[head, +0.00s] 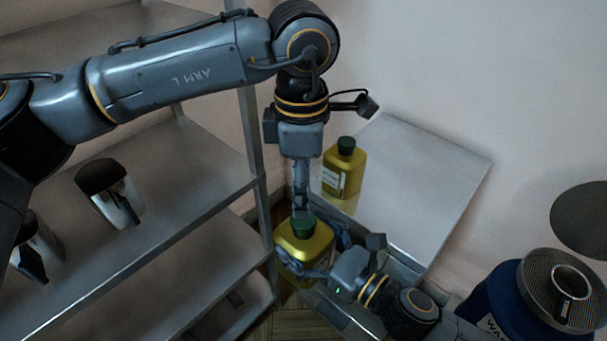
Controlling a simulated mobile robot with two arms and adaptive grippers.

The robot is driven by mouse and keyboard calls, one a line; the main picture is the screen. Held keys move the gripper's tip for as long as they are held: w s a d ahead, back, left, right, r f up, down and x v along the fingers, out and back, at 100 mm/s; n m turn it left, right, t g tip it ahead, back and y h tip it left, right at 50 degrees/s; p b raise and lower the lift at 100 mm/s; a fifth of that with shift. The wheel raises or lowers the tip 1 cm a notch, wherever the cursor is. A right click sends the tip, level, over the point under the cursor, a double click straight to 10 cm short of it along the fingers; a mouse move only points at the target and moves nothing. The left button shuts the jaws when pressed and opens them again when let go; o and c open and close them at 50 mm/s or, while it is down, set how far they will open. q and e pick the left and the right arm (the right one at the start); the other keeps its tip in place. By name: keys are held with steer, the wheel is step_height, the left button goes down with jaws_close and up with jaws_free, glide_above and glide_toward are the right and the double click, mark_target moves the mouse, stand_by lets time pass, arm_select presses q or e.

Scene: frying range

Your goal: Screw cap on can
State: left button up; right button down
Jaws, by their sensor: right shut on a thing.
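A yellow can (305,245) with a green cap (303,225) on top is in the lower middle of the head view. My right gripper (303,268) is shut on this can and holds it from the lower right, its fingers around the body. My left gripper (301,205) comes down from above, with its fingertips at the cap. Whether its fingers are open or closed on the cap cannot be told. A second yellow can (343,174) with a dark green cap (346,145) stands upright on the metal table behind.
The metal table (430,180) is mostly clear right of the standing can. A metal shelf rack (185,165) at left carries shiny containers (112,195). A blue drum (500,305) with a strainer (565,290) on top stands at lower right.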

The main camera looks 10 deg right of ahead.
arm_select(q)
steer(key=n, duration=0.4)
steer(key=shift+r, duration=0.1)
steer(key=n, duration=0.4)
steer(key=shift+r, duration=0.1)
steer(key=n, duration=0.5)
steer(key=shift+r+n, duration=0.15)
steer(key=shift+n, duration=0.15)
steer(key=n, duration=0.4)
steer(key=shift+d+r, duration=0.1)
steer(key=shift+r, duration=0.05)
steer(key=n, duration=0.3)
steer(key=shift+r+n, duration=0.1)
steer(key=shift+n, duration=0.2)
steer(key=n, duration=0.6)
steer(key=shift+r+n, duration=0.15)
steer(key=shift+n, duration=0.15)
glide_above(303, 246)
steer(key=w, duration=0.3)
steer(key=shift+d+f, duration=0.2)
steer(key=shift+f, duration=3.8)
